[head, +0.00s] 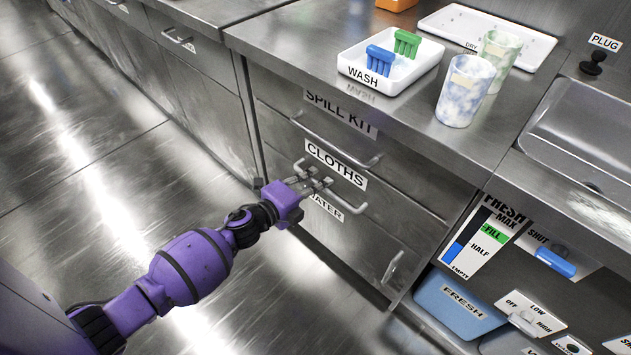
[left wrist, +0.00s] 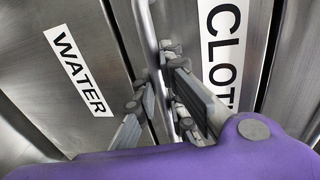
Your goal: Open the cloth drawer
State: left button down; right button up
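The cloth drawer (head: 397,202) carries a CLOTHS label and looks shut, its front flush with its neighbours. Its pale bar handle (head: 351,209) runs across the front, and in the left wrist view it (left wrist: 145,25) passes between my fingers. My left gripper (head: 318,184) is at this handle, with one finger on each side of the bar (left wrist: 163,92). The fingers are close to the bar, but I cannot tell whether they press on it. The CLOTHS label (left wrist: 222,45) lies right of the fingers in the wrist view. My right gripper is not in view.
The SPILL KIT drawer (head: 290,121) is above and the WATER drawer (head: 345,243) below, both shut. The counter holds a WASH tray (head: 398,72) with blue and green pieces, and two speckled cups (head: 465,92). Open floor (head: 120,200) lies left of the cabinet.

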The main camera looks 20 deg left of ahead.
pick_arm(q)
jog(key=shift+s, duration=0.1)
jog(key=f+p+v, duration=0.2)
jog(key=f+v, duration=0.1)
jog(key=v, duration=1.2)
jog(key=s+f+p+v, duration=0.1)
jog(key=f+v, duration=0.2)
jog(key=v, duration=1.3)
jog(key=shift+s+a+f+p, duration=0.25)
jog(key=shift+s+a+p, duration=0.1)
jog(key=shift+s+p, duration=0.1)
jog(key=c, duration=2.1)
grip_release()
jog(key=shift+w, duration=0.1)
jog(key=v, duration=1.2)
jog(key=shift+d+f, duration=0.1)
